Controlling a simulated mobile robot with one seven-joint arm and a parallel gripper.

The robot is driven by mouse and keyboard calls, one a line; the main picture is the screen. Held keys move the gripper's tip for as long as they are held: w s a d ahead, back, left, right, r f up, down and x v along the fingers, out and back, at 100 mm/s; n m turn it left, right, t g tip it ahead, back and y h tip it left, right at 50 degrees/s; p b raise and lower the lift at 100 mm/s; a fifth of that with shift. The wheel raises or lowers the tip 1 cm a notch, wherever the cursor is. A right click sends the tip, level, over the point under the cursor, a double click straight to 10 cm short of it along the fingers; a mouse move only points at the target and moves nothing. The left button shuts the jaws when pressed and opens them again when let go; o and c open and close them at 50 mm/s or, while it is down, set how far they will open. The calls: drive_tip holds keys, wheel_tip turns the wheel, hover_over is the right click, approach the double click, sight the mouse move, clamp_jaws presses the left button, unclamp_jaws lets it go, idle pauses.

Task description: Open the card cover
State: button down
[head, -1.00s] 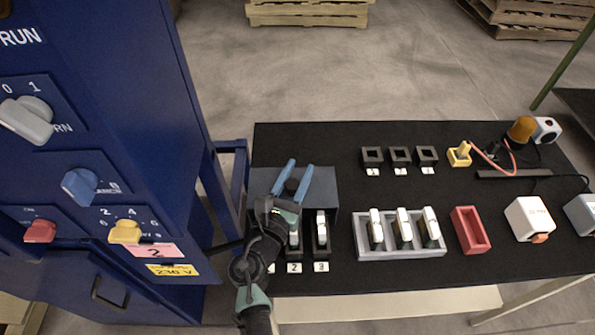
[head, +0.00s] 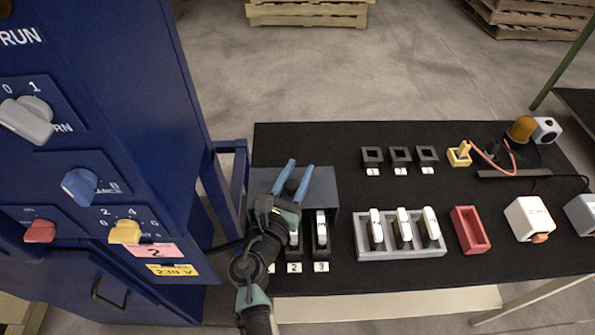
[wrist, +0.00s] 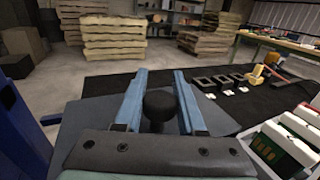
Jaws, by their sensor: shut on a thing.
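The card cover (head: 325,188) is a grey-blue panel at the left end of the black table, behind the numbered card slots. It also shows as a flat grey-blue surface in the wrist view (wrist: 92,112). A round black knob (wrist: 160,104) stands up from it. My gripper (head: 298,168) has its two blue fingers around this knob, one on each side, and is shut on it. The fingers also show in the wrist view (wrist: 160,80). White-topped cards (head: 320,226) stand in slots 2 and 3; my arm hides slot 1 and part of slot 2.
A grey tray (head: 400,253) with three cards stands to the right, beside an empty red box (head: 470,230). Three black sockets (head: 399,157) are farther back. A blue cabinet (head: 130,100) with switches rises close on the left. Bare table lies between slots and tray.

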sight(297, 168)
drive_tip(key=shift+w+b, duration=0.85)
drive_tip(key=shift+w, duration=1.25)
drive_tip(key=c, duration=0.5)
unclamp_jaws()
drive_tip(key=v, duration=1.3)
drive_tip(key=shift+f+p, duration=0.1)
drive_tip(key=shift+p, duration=0.3)
